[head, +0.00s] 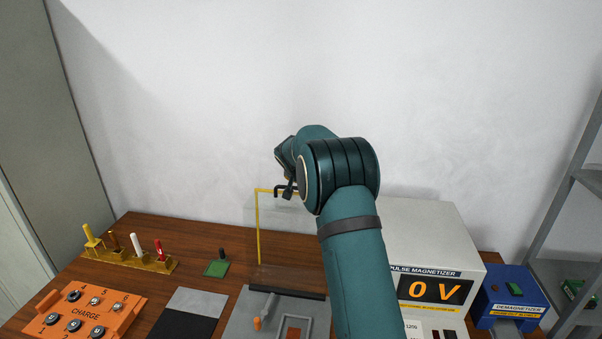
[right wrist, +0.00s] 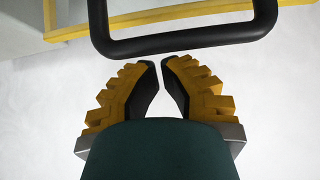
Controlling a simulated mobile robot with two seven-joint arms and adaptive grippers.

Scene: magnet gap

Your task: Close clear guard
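The clear guard (head: 285,238) has a yellow edge and stands upright, raised above the grey fixture base (head: 240,318) in the head view. Its black bar handle (head: 281,187) is at the top edge, partly hidden by my right arm. In the right wrist view the handle (right wrist: 190,42) crosses just beyond my right fingertips, with the guard's yellow edge (right wrist: 170,15) behind it. My right gripper (right wrist: 160,64) has its fingertips almost together, with nothing seen between them. Whether they touch the handle I cannot tell. My left gripper is not in view.
The pulse magnetizer (head: 435,245) reads 0 V, right of my arm. The blue demagnetizer (head: 508,300) stands farther right. An orange charge box (head: 85,318), a yellow tool rack (head: 130,258) and a green block (head: 216,268) are on the left. A shelf (head: 580,220) stands at far right.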

